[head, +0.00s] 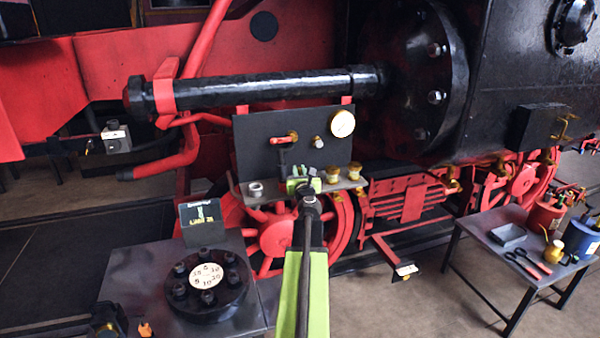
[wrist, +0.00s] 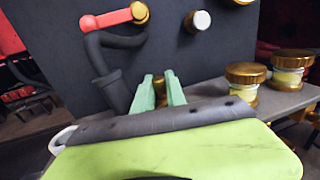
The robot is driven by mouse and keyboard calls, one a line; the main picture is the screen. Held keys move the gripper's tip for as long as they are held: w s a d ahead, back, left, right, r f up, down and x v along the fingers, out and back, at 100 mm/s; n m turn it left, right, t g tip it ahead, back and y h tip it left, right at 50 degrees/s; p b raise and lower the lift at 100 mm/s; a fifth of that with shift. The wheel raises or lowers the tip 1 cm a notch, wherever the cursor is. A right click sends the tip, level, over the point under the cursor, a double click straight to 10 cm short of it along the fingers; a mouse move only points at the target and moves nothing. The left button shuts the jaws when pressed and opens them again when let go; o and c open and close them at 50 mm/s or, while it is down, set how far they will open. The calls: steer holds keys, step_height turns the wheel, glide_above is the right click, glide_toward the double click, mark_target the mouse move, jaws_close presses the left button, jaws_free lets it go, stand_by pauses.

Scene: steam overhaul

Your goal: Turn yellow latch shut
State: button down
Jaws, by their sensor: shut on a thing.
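My gripper (head: 300,174) is at the shelf in front of the dark upright panel. In the wrist view its two pale green fingers (wrist: 159,82) are shut on a small brass piece (wrist: 160,95), mostly hidden between them. In the head view my gripper hides this piece. A black box (head: 537,129) on the boiler side at the right carries a brass-yellow latch-like handle (head: 564,128), well apart from my gripper. I cannot tell for sure which of these is the yellow latch, or how it is turned.
The panel (head: 258,158) bears a red lever (head: 284,138), a small knob (head: 317,142) and a round white gauge (head: 342,123). Brass-capped jars (wrist: 246,75) stand right of my gripper. A side table (head: 480,232) holds tools at right; a bolted flange (head: 208,278) is at lower left.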

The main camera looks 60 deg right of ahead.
steer(key=m+g+h, duration=0.1)
steer(key=g, duration=0.1)
steer(key=m+g+h, duration=0.1)
steer(key=m+g, duration=0.3)
steer(key=g, duration=0.1)
steer(key=shift+w+d+h, duration=0.15)
steer(key=shift+w+h, duration=0.15)
steer(key=shift+h, duration=0.1)
steer(key=shift+g, duration=0.4)
steer(key=c, duration=1.4)
jaws_free()
steer(key=shift+s, duration=0.1)
steer(key=shift+o, duration=0.2)
steer(key=n+t, duration=0.1)
steer(key=n+t+y, duration=0.1)
steer(key=t, duration=0.1)
steer(key=n+t, duration=0.1)
steer(key=t, duration=0.1)
steer(key=shift+s, duration=0.3)
steer(key=n+t+y, duration=0.4)
steer(key=t, duration=0.1)
steer(key=n+t+y, duration=0.2)
steer(key=shift+s+d+t, duration=0.15)
steer(key=shift+s+t, duration=0.1)
steer(key=shift+t, duration=0.05)
steer(key=v, duration=1.7)
steer(key=shift+s+a+r, duration=0.2)
steer(key=shift+a+r, duration=0.05)
steer(key=shift+a, duration=0.05)
